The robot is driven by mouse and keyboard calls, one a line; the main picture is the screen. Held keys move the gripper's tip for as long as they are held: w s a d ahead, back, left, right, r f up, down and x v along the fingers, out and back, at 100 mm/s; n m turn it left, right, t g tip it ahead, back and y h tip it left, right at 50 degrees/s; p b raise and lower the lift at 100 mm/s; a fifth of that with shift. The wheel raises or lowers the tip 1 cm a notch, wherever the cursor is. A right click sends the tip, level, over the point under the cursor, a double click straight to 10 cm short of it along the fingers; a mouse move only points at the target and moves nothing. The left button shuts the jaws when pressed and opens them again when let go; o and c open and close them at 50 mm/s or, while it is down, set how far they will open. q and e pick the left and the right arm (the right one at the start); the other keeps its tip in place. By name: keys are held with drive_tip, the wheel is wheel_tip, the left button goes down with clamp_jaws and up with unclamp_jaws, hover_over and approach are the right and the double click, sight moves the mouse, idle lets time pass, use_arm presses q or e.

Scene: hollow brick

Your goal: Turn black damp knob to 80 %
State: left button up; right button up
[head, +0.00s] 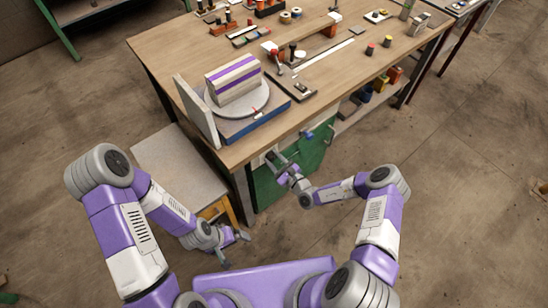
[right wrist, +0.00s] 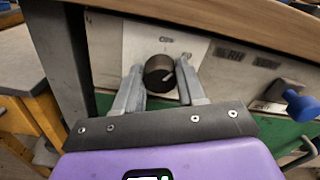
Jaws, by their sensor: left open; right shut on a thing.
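The black knob (right wrist: 159,72) sits on a pale panel (right wrist: 110,45) under the table's front edge, in the right wrist view. My right gripper (right wrist: 162,88) is shut on it, with one grey finger on each side. A small light mark shows on the knob's face, but its exact setting cannot be read. In the head view my right gripper (head: 277,162) is at the panel and hides the knob. My left gripper (head: 234,250) is open and empty, low beside the grey bench, away from the panel.
A blue knob (right wrist: 300,105) sticks out right of the black one, below small printed labels. The wooden table (head: 310,105) overhangs the panel. A striped brick (head: 233,78) stands on a round turntable above. A grey bench (head: 180,165) stands at the left.

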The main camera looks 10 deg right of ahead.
drive_tip(key=m, duration=0.3)
drive_tip(key=shift+p, duration=0.35)
drive_tip(key=m, duration=0.3)
drive_tip(key=shift+d+m, duration=0.1)
drive_tip(key=shift+m, duration=0.2)
drive_tip(key=m, duration=0.6)
drive_tip(key=shift+f+p, duration=0.1)
drive_tip(key=shift+p, duration=0.2)
drive_tip(key=shift+m, duration=0.4)
drive_tip(key=o, duration=1.1)
drive_tip(key=shift+w, duration=0.1)
drive_tip(key=shift+c, duration=0.2)
drive_tip(key=p+v, duration=0.1)
drive_tip(key=v, duration=0.6)
drive_tip(key=shift+s+d, duration=0.25)
